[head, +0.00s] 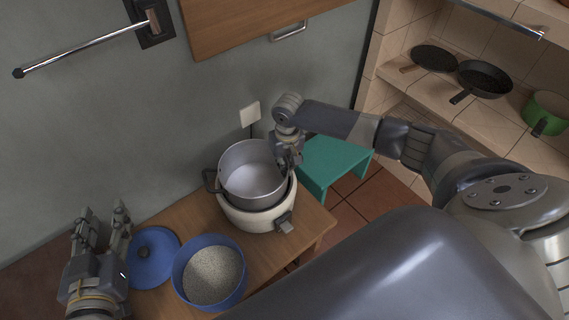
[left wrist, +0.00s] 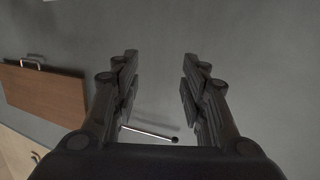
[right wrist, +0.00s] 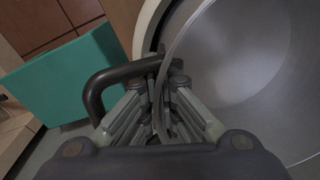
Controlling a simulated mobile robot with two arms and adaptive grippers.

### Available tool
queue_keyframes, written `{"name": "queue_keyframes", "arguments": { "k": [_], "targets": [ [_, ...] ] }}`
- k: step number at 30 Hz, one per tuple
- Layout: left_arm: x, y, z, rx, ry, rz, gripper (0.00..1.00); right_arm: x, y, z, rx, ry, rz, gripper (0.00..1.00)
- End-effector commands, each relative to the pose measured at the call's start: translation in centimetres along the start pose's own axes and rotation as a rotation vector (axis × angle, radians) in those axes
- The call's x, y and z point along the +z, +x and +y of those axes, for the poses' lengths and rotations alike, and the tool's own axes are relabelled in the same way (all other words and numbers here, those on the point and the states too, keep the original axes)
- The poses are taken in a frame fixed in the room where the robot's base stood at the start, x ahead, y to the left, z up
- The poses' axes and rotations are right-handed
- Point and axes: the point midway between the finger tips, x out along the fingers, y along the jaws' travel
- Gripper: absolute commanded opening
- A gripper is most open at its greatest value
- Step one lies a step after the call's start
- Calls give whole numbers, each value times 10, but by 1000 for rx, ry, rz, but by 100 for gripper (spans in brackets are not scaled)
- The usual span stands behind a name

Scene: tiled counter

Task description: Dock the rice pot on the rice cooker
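The grey metal rice pot (head: 254,172) is in the white rice cooker (head: 262,217), its upper wall and rim standing above the cooker's rim. The pot looks slightly tilted, and I cannot tell if it is fully seated. My right gripper (head: 291,163) is at the pot's right side. In the right wrist view its fingers (right wrist: 163,95) are closed around the pot's rim and wall, beside the dark side handle (right wrist: 103,88). The pot's inside (right wrist: 240,60) looks empty. My left gripper (head: 103,215) is open and empty at the lower left; its spread fingers also show in the left wrist view (left wrist: 160,85).
The wooden table (head: 312,222) also holds a blue bowl (head: 182,270) of rice and a blue lid (head: 152,258). A green stool (head: 335,160) stands beyond the table. A towel bar (head: 85,50) is on the wall. Pans (head: 485,80) sit on shelves at the right.

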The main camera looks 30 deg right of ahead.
Motion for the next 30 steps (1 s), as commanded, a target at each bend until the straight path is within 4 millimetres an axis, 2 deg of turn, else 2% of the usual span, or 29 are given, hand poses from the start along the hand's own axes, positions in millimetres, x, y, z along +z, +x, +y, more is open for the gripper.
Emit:
{"name": "queue_keyframes", "arguments": {
  "k": [1, 30],
  "targets": [
    [7, 1, 0, 0, 0, -8, 40, 22, 30, -1, 8, -6, -43, 0],
    [36, -7, -3, -6, 0, -151, 40, 22, 25, -2, 6, -4, -44, 0]
  ]
}}
